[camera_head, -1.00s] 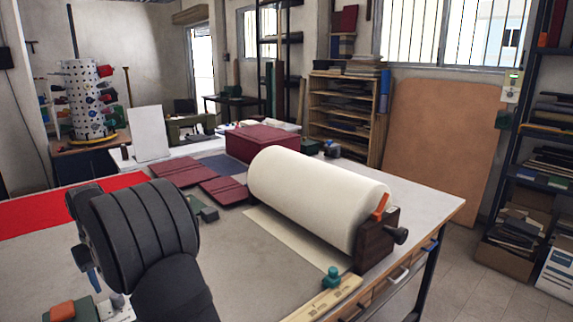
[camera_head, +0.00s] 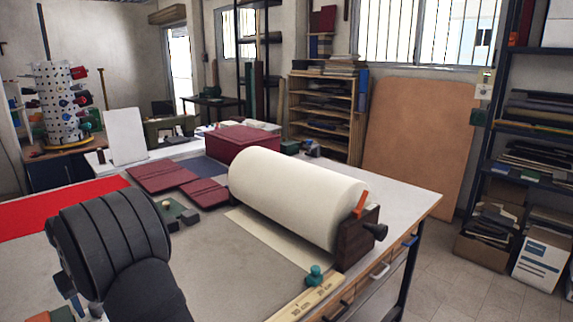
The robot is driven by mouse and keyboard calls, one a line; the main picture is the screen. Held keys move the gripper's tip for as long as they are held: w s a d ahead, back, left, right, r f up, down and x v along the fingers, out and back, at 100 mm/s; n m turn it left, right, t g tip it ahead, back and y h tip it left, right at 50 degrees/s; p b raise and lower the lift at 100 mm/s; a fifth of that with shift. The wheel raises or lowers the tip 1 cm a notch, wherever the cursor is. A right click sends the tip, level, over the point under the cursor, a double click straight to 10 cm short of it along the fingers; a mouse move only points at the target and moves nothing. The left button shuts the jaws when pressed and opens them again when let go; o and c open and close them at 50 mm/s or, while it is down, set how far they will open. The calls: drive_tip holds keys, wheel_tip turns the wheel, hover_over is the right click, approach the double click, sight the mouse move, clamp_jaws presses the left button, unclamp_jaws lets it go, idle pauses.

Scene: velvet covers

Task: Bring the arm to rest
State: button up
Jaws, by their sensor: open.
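My dark grey, ribbed arm (camera_head: 108,240) rises from the bottom left of the head view, over the front left of the work table (camera_head: 235,262). It bends at a rounded joint, and its far part drops out of sight behind that joint. My gripper cannot be made out. The arm hides part of the table and the small things behind it.
A large cream roll (camera_head: 296,195) lies in a dark wooden holder right of the arm. A wooden ruler (camera_head: 306,299) with a teal knob (camera_head: 315,276) lies in front. Dark red covers (camera_head: 160,176), a red cloth (camera_head: 60,207) and a dark red box (camera_head: 238,146) lie farther back.

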wheel_tip(320, 180, up, 16)
wheel_tip(320, 180, down, 17)
drive_tip(key=shift+f, duration=0.1)
drive_tip(key=m, duration=0.5)
drive_tip(key=shift+r+m, duration=0.2)
drive_tip(key=shift+m, duration=0.1)
drive_tip(key=m, duration=0.6)
drive_tip(key=shift+r, duration=1.9)
